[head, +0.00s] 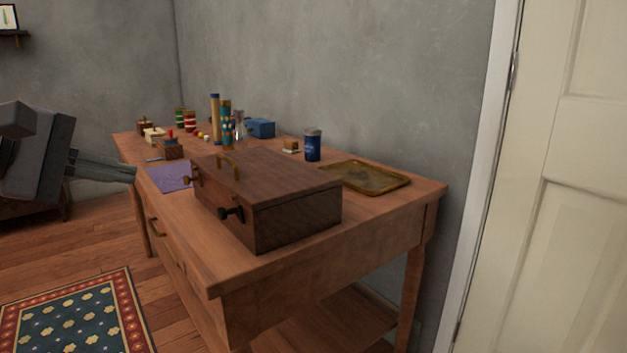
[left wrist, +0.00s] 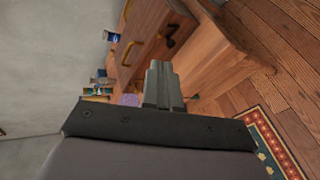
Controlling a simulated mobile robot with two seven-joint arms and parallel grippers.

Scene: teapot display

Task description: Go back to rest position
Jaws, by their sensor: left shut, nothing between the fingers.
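My left gripper (head: 132,173) comes in from the left in the head view, in the air to the left of the wooden table. Its fingers are together with nothing between them. In the left wrist view the closed fingers (left wrist: 162,88) point toward the table. My right gripper is in neither view.
The wooden table (head: 330,246) carries a closed dark wooden case (head: 297,222), a brass tray (head: 362,179), a blue can (head: 312,146), a purple cloth (head: 168,178) and several small items at its far end. A patterned rug (head: 75,318) lies on the floor. A white door (head: 570,180) stands right.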

